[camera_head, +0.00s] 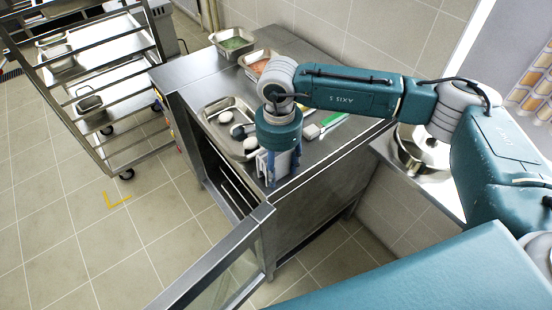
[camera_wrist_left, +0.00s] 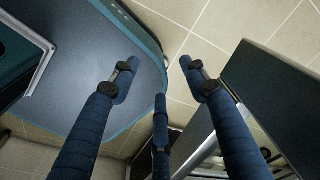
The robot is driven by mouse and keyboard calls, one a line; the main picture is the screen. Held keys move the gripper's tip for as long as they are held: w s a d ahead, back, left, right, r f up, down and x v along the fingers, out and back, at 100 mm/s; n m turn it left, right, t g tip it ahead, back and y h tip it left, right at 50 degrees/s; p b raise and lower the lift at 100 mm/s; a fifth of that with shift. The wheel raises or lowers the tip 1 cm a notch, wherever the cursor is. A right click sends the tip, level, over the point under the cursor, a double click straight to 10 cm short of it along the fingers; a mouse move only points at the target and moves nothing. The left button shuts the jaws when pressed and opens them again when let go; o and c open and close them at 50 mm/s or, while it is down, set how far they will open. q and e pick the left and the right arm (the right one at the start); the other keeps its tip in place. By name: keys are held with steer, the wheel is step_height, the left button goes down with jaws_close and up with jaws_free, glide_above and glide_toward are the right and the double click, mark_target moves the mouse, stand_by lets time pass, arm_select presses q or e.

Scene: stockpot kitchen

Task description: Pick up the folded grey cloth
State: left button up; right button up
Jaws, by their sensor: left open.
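My right gripper (camera_head: 270,168) points down at the front edge of the steel counter (camera_head: 340,150). A pale grey, flat thing (camera_head: 287,163) shows right behind its blue fingers; it may be the folded grey cloth. The fingers partly cover it, and I cannot tell whether they grip it or only overlap it in this view. My left gripper (camera_wrist_left: 160,85) is in the left wrist view, its blue fingers spread with nothing between them; it is out of sight in the head view.
A steel tray (camera_head: 230,104) with rounded white things stands left of my right gripper. Two small food pans (camera_head: 233,40) are behind. A green-and-white item (camera_head: 332,120) lies on the counter. A door (camera_head: 222,262) hangs open in front. A rack trolley (camera_head: 98,82) stands left.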

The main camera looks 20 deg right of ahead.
steer(key=c, duration=0.5)
steer(key=shift+r, duration=0.1)
steer(key=shift+r, duration=0.55)
steer(key=shift+r+b, duration=2.25)
steer(key=shift+r, duration=7.15)
